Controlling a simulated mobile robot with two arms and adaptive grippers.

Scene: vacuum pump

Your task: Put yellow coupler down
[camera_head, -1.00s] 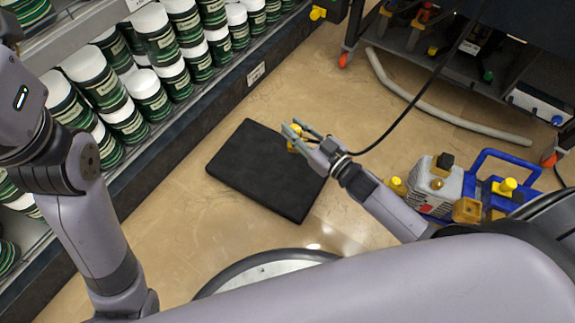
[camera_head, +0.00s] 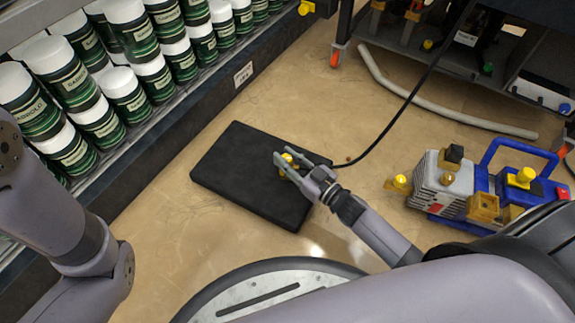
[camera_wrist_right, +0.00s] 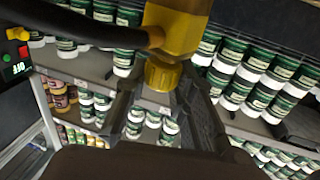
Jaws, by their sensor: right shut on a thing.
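The yellow coupler (camera_head: 287,172) is between the fingers of my right gripper (camera_head: 283,158), which is shut on it. In the head view they show over the right part of a flat black pad (camera_head: 238,170) on the floor. Whether the coupler touches the pad I cannot tell. In the right wrist view the coupler (camera_wrist_right: 180,28) hangs large in front of the camera, with a black hose (camera_wrist_right: 75,25) running to it from the left. My left arm shows at the left edge, but its gripper is out of view.
A blue and grey pump (camera_head: 445,190) with yellow fittings stands on the floor at right. A shelf of green jars (camera_head: 100,120) runs along the left. A dark cart (camera_head: 470,65) stands at the back right, with a pale hose (camera_head: 430,112) on the floor before it.

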